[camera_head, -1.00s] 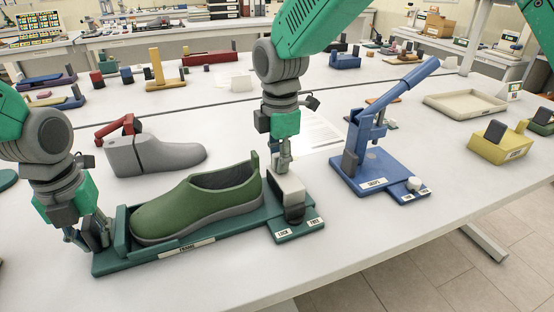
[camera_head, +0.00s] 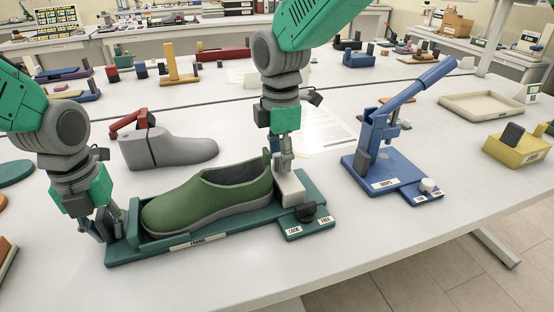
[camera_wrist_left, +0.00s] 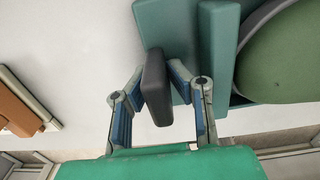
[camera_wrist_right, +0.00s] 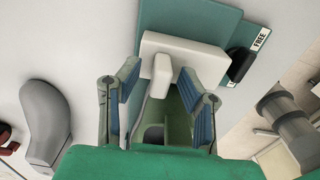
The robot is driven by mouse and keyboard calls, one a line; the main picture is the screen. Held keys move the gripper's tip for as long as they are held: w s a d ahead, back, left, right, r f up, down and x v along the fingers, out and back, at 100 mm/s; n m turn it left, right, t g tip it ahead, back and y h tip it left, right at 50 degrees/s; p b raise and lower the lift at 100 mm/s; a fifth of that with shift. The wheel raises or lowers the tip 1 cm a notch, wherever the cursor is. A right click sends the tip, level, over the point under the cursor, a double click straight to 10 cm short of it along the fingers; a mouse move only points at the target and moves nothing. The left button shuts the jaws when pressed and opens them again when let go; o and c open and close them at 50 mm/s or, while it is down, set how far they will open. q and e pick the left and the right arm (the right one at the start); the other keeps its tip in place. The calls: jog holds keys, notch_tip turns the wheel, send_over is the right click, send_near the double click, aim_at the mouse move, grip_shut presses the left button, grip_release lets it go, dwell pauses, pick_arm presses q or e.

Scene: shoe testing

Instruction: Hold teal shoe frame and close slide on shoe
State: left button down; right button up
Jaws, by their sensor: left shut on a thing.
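The teal frame (camera_head: 150,254) lies on the table, and the green shoe (camera_head: 205,205) rests in it, toe to the left. My left gripper (camera_head: 113,236) is shut on a dark upright grip (camera_wrist_left: 157,88) at the frame's left end. The white slide block (camera_head: 290,187) stands at the frame's right end, close behind the shoe's heel; contact cannot be told. My right gripper (camera_head: 286,168) points down over the slide. In the right wrist view its fingers (camera_wrist_right: 162,95) are apart, either side of the slide's white post (camera_wrist_right: 161,75).
A black knob (camera_head: 305,211) sits by LOCK and FREE labels. A grey shoe last (camera_head: 175,150) with a red clamp lies behind the frame. A blue press (camera_head: 385,165) stands right, and a yellow block (camera_head: 515,148) further right. The table front is clear.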

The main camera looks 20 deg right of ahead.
notch_tip(320, 180, up, 11)
dwell(0.3)
pick_arm(q)
jog(key=c, duration=1.4)
grip_release()
